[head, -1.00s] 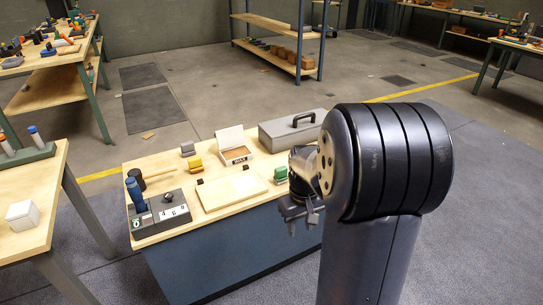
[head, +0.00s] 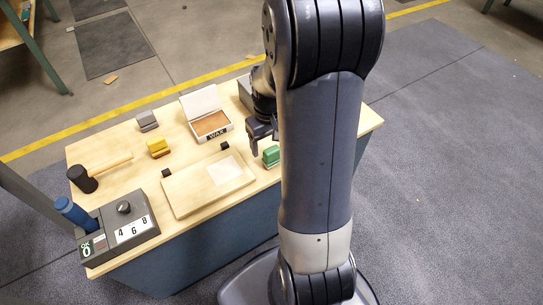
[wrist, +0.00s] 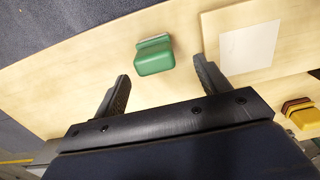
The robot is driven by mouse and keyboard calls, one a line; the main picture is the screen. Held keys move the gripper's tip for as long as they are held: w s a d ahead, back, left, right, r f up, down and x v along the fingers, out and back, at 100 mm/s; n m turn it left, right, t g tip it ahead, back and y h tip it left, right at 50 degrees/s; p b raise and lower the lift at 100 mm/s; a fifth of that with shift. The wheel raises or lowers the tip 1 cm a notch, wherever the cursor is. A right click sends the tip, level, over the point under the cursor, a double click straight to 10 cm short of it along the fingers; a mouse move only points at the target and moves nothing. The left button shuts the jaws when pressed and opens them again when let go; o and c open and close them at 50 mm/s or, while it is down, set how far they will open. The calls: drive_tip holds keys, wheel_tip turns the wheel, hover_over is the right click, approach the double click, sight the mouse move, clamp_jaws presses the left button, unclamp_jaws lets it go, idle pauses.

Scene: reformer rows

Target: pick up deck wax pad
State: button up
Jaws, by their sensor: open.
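A green block-shaped pad (head: 271,156) with a pale edge stands on the bench by the near edge, right of a pale board. It also shows in the wrist view (wrist: 154,60), between and beyond my open fingertips. A yellow pad (head: 158,147) and a grey pad (head: 147,120) stand farther left on the bench. No label tells me which is the deck wax pad. An open box marked WAX (head: 212,127), with a brown filling, lies behind the board. My gripper (wrist: 160,70) is open and empty, above the bench near the green pad. My arm hides the bench's right part.
The board (head: 190,190) carries a pale square. A grey case (head: 245,92) is partly hidden behind my arm. The yellow pad also shows at the wrist view's right (wrist: 303,115).

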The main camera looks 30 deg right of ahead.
sight(272, 150)
drive_tip(key=f, duration=0.2)
drive_tip(key=f+b, duration=0.1)
drive_tip(key=f, duration=0.1)
drive_tip(key=shift+s+d, duration=0.25)
drive_tip(key=shift+s, duration=0.15)
drive_tip(key=shift+f, duration=0.6)
drive_tip(key=shift+c, duration=0.2)
drive_tip(key=c, duration=1)
wheel_tip(272, 150, up, 10)
drive_tip(key=shift+r+p, duration=0.1)
drive_tip(key=shift+p, duration=1)
drive_tip(key=shift+c, duration=0.2)
